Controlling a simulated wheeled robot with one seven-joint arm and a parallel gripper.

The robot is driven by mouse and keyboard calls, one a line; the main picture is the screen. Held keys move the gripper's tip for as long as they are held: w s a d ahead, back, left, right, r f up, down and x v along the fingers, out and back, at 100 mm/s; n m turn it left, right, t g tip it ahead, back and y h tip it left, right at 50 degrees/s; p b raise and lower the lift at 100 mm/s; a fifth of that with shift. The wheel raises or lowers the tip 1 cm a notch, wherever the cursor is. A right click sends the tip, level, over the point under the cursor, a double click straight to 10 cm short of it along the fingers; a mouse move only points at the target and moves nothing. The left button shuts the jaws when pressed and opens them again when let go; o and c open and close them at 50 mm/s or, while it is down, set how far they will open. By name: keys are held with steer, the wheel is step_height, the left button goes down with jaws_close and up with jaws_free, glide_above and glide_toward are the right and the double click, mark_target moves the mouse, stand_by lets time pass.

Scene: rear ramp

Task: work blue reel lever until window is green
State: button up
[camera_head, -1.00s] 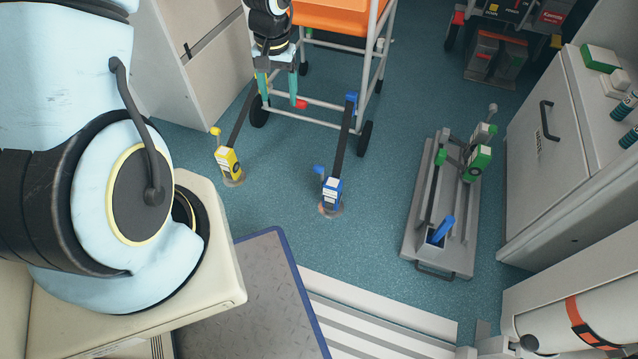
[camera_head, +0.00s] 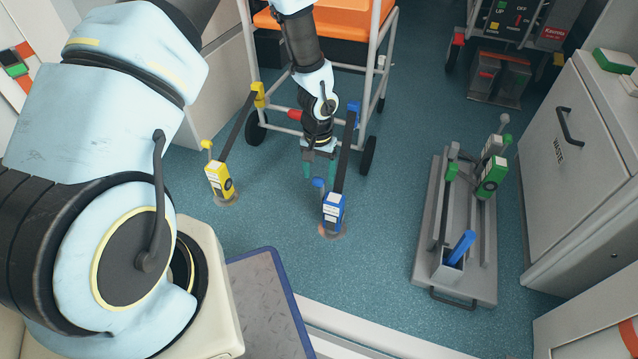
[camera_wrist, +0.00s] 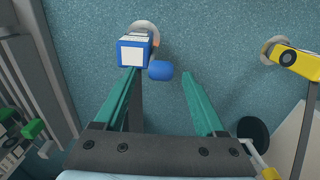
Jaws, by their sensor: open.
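The blue reel (camera_head: 333,212) stands on a round floor mount, with a white label and a dark round dial. Its dark strap (camera_head: 343,160) runs up to a blue hook (camera_head: 353,108) at the stretcher frame. The lever's blue knob (camera_head: 318,183) sticks out at the upper left of the reel. My gripper (camera_head: 320,172) is open just above the knob. In the wrist view the blue knob (camera_wrist: 160,70) shows between the two teal fingertips, with the reel (camera_wrist: 133,50) beside the left one. I cannot tell whether they touch. The window's colour cannot be made out.
A yellow reel (camera_head: 220,180) with its own strap stands to the left. The orange stretcher (camera_head: 340,25) on wheels is behind. A grey floor rack (camera_head: 455,285) with green reels is at right, beside the waste cabinet (camera_head: 565,150). Floor between them is clear.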

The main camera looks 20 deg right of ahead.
mark_target(319, 179)
steer(key=shift+f+b, duration=0.35)
steer(key=shift+f, duration=1.15)
jaws_close()
stand_by(0.4)
